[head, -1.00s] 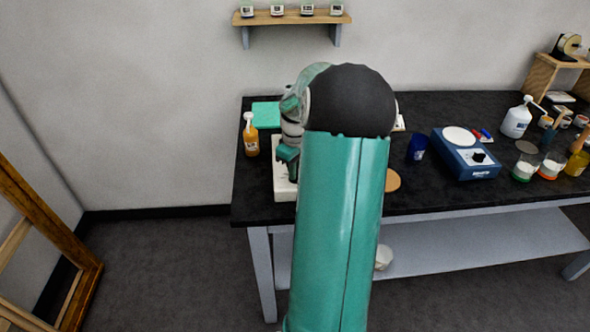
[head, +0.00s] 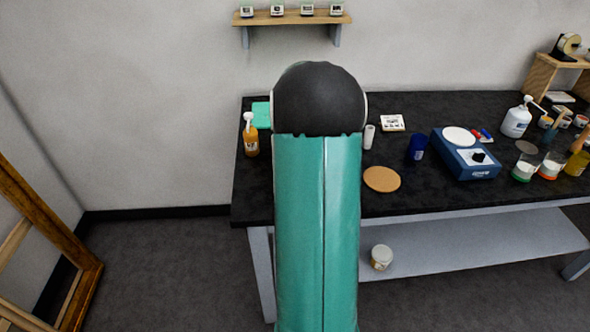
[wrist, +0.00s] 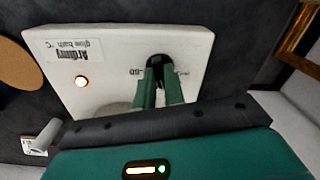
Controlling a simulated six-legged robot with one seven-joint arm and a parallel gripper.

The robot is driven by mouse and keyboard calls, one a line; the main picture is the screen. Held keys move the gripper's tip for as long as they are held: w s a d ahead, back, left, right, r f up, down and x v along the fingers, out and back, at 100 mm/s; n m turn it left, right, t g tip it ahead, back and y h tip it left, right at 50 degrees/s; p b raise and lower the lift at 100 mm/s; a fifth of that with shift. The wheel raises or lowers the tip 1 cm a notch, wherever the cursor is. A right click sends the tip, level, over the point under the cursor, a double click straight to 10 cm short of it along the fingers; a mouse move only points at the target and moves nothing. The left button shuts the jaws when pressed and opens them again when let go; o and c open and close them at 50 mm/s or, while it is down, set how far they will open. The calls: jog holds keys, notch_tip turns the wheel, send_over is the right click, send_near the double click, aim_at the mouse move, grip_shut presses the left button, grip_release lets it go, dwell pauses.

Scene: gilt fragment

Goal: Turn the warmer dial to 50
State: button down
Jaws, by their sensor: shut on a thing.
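The warmer (wrist: 120,45) is a white box, seen upside down in the wrist view, with a label that reads "glue bath °C". Its black dial (wrist: 158,60) is on the panel, with a printed mark that looks like 60 beside it. The dial's pointer is hidden, so I cannot tell its setting. My gripper (wrist: 159,72) has its two green fingers on either side of the dial and is shut on it. In the head view my arm hides the warmer and my gripper.
On the black bench (head: 430,200) are an orange pump bottle (head: 250,137), a cork disc (head: 381,179), a blue cup (head: 417,147) and a blue device with a white plate (head: 467,158). Several jars stand at the right. A wooden frame (head: 35,235) leans at the left.

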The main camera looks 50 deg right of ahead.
jog(key=c, duration=1.5)
grip_release()
jog(key=shift+r, duration=0.1)
notch_tip(320, 180, up, 14)
jog(key=shift+f, duration=0.15)
